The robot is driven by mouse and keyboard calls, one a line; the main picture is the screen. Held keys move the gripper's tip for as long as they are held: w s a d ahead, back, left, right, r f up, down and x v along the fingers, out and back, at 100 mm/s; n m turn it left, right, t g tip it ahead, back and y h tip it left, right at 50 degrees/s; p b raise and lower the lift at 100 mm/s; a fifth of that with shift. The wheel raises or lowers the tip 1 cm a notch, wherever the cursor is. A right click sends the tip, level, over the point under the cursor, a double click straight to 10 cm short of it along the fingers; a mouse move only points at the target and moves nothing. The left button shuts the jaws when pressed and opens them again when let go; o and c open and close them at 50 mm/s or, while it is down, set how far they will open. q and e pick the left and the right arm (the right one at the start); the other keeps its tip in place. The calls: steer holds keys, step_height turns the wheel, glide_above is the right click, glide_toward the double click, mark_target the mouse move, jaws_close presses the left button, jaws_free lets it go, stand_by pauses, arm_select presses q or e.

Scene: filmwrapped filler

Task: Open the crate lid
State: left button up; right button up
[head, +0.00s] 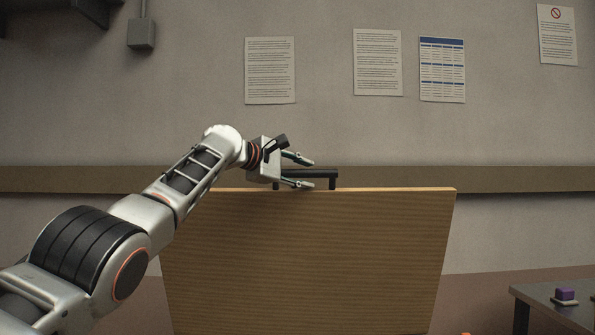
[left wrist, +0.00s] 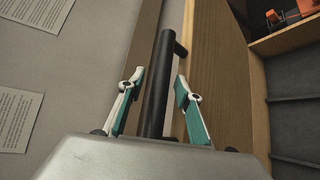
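The crate lid (head: 310,262) is a wooden panel standing raised, close to upright, in the head view. A black bar handle (head: 318,173) sits at its top edge. My left gripper (head: 307,173) is at this handle with its fingers apart. In the left wrist view the handle (left wrist: 157,95) runs between the two open fingers (left wrist: 158,80), with a visible gap on each side. The lid's wooden face (left wrist: 218,70) is right of the handle there. The crate (left wrist: 262,110) shows partly at the right, its wooden wall around a dark inside. My right gripper is out of view.
Orange items (left wrist: 276,17) show in the left wrist view's top right corner. A wall with a rail (head: 520,178) and posted sheets (head: 377,62) lies behind the lid.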

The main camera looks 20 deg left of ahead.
arm_select(q)
steer(key=shift+s+r, duration=0.15)
steer(key=v, duration=1.2)
stand_by(0.3)
steer(key=shift+d, duration=0.1)
